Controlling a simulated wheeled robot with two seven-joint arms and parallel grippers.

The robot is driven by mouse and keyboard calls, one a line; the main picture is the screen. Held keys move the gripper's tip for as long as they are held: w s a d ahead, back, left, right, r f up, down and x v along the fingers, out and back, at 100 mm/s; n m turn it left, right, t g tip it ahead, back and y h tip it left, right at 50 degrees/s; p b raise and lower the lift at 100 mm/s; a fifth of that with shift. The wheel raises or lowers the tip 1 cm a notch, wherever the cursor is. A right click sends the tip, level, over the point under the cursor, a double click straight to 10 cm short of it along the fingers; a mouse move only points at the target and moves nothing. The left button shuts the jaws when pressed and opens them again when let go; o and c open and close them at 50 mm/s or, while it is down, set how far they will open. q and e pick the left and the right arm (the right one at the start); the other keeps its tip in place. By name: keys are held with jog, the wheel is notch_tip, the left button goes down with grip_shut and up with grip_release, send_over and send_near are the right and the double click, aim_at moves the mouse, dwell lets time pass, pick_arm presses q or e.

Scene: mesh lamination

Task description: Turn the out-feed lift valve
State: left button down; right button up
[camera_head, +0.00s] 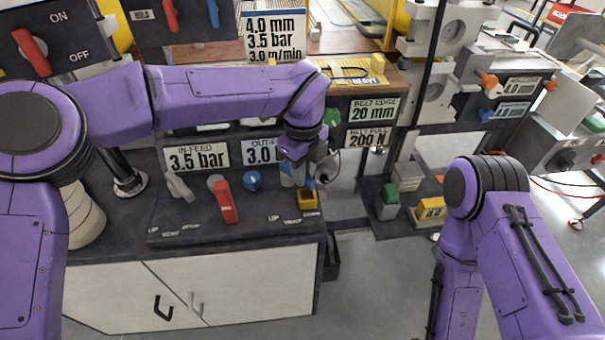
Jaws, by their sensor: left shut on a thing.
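The out-feed lift valve sits at the right end of the dark control panel, behind its UP and DOWN lettering. My left gripper (304,193) points down over it and is shut on its handle, which the gripper mostly hides. A yellow piece shows at the fingertips; I cannot tell whether it is part of the gripper or the handle. The out-feed sign (262,152) reading 3.0 stands just behind, partly covered by my wrist. My right arm comes in at the right, and its gripper is out of the frame.
On the panel are a grey lever (180,187), a red lever (226,202) and a blue knob (252,180), left of my left gripper. The in-feed sign (196,158) reads 3.5 bar. A green button (390,193) stands on a lower shelf to the right.

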pick_arm(q)
jog(key=shift+w+r, duration=0.1)
dwell(0.3)
jog(key=c, duration=1)
grip_release()
jog(key=shift+c, duration=0.2)
notch_tip(320, 180, up, 10)
jog(key=shift+r+b, duration=0.2)
jog(key=shift+b, duration=0.1)
